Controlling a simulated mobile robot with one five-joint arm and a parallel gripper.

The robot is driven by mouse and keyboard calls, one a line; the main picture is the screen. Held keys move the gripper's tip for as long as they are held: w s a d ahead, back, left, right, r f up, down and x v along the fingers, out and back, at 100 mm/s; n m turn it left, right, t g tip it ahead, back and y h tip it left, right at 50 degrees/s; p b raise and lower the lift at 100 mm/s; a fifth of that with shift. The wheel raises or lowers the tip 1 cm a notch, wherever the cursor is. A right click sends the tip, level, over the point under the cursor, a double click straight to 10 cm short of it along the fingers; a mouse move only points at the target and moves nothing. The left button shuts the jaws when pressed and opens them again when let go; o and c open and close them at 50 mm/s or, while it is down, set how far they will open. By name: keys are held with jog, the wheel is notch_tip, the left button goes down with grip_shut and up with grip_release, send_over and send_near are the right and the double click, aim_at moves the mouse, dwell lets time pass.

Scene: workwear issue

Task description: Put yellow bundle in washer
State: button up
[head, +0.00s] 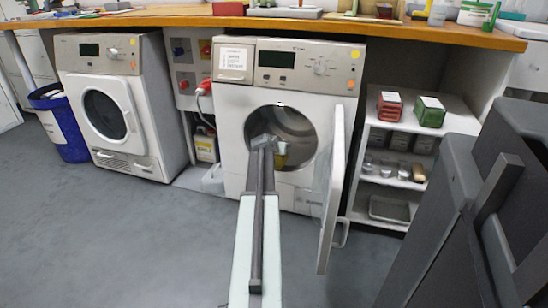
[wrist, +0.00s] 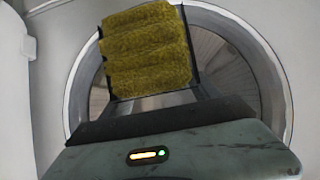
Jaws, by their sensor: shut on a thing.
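The washer (head: 233,117) stands under the counter with its door (head: 331,190) swung open to the right. Its round drum opening (head: 290,122) faces me and also shows in the wrist view (wrist: 235,75). My gripper (head: 268,143) is in front of the opening at the end of my outstretched arm. It is shut on the yellow bundle (wrist: 147,52), a ribbed, fuzzy block held between the two dark fingers. In the head view the bundle (head: 281,156) is mostly hidden behind my gripper. I cannot tell whether it has crossed the rim.
A second machine (head: 146,122) with a closed round door stands left, beside a blue bin (head: 65,128). Shelves (head: 381,180) with red and green boxes are right of the open door. A yellow-labelled container (head: 205,147) stands between the machines. The floor at left is clear.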

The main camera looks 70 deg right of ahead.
jog(key=w+d, duration=0.1)
jog(key=d, duration=1.8)
jog(key=o, duration=1.8)
jog(key=shift+c, duration=0.2)
jog(key=shift+a, duration=0.1)
jog(key=p+v, duration=0.4)
jog(key=v, duration=0.3)
jog(key=shift+a+r, duration=0.25)
jog(key=shift+a, duration=0.05)
